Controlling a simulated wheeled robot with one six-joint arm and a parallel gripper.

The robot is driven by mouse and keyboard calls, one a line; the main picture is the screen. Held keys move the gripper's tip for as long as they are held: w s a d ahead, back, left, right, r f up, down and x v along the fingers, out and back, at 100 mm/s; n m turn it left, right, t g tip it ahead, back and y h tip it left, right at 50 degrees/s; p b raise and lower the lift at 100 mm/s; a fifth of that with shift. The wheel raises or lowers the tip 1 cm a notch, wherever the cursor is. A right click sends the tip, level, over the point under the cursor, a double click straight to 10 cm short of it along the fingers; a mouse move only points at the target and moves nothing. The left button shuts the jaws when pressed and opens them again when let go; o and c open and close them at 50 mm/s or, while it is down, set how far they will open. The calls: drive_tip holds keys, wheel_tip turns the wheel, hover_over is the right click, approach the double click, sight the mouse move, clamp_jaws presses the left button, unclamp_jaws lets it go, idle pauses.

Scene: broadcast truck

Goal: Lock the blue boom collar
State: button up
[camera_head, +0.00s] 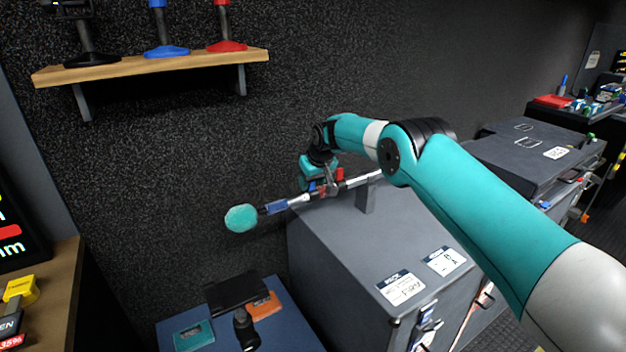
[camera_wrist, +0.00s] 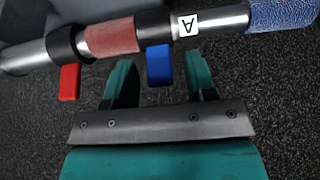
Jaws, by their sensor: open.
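A silver boom pole (camera_head: 298,200) with a teal foam end (camera_head: 241,218) lies across a stand on a grey case. In the wrist view the boom pole (camera_wrist: 210,22) crosses the top. The blue collar lever (camera_wrist: 159,65) hangs from a black collar beside a white "A" label. A red lever (camera_wrist: 69,82) hangs from another collar to its left. My gripper (camera_wrist: 161,78) is open, its teal fingers on either side of the blue lever with gaps showing. In the head view my gripper (camera_head: 322,184) is at the pole and partly hides the collars.
The grey case (camera_head: 335,235) stands below the pole. A wooden shelf (camera_head: 150,68) with several stands is on the wall at upper left. A blue-topped surface (camera_head: 285,330) with small items is low in front. Dark wall space is clear left of my arm.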

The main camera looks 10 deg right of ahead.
drive_tip(key=shift+r, duration=0.1)
drive_tip(key=b+v, duration=0.3)
drive_tip(key=v, duration=1.4)
drive_tip(key=shift+s+d+r, duration=0.1)
drive_tip(key=s+a+r+n+g+y, duration=0.1)
drive_tip(key=s+a+r+g, duration=0.15)
drive_tip(key=s, duration=1.35)
drive_tip(key=s+a+r+n+g+y, duration=0.1)
drive_tip(key=s+a+n, duration=0.15)
drive_tip(key=s, duration=1.25)
drive_tip(key=s+f+g, duration=0.1)
drive_tip(key=s+f, duration=0.2)
drive_tip(key=s, duration=1.3)
drive_tip(key=shift+a+f+y, duration=0.2)
drive_tip(key=shift+f+y, duration=0.15)
drive_tip(key=shift+y, duration=0.05)
drive_tip(key=shift+w, duration=0.1)
